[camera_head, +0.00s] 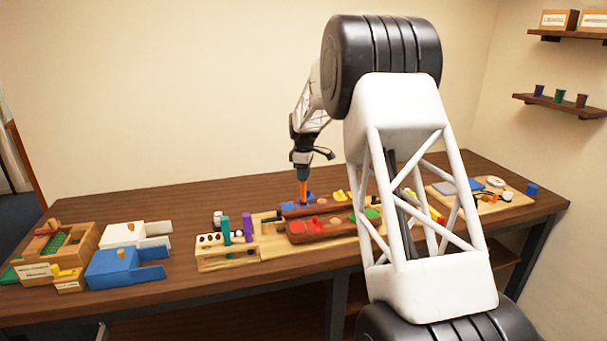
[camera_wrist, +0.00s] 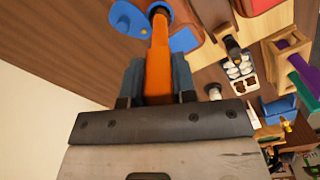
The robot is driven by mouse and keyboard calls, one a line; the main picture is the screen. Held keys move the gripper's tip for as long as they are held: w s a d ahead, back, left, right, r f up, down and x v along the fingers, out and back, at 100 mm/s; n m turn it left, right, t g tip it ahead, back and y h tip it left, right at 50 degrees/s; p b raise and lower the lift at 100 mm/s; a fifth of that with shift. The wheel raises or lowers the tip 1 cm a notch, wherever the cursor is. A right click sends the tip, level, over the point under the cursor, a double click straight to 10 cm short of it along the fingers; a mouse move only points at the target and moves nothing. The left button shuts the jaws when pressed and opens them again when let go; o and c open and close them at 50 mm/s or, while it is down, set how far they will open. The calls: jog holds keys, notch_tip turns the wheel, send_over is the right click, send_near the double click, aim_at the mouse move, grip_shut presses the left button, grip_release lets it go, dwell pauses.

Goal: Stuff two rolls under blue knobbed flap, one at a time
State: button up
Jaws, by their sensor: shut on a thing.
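My gripper (camera_wrist: 158,80) is shut on an orange, rod-like thing with a dark far end (camera_wrist: 160,50). In the head view my gripper (camera_head: 303,172) holds the orange thing (camera_head: 303,187) upright over the blue area at the rear of the brown board. In the wrist view a blue knobbed piece (camera_wrist: 128,20) lies left of the orange thing's far end, and another blue patch (camera_wrist: 184,41) lies to its right. I cannot tell whether the far end touches either.
The brown board (camera_head: 325,233) carries red, tan and green patches. The wooden block (camera_head: 228,260) stands left of it. Blue (camera_head: 125,268) and white (camera_head: 124,235) boxes stand farther left. A tray (camera_head: 495,205) of small things is at the right. Bare tabletop lies behind the boards.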

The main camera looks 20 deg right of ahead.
jog(key=shift+f, duration=1.35)
dwell(1.6)
jog(key=shift+r, duration=0.15)
jog(key=shift+r, duration=3.95)
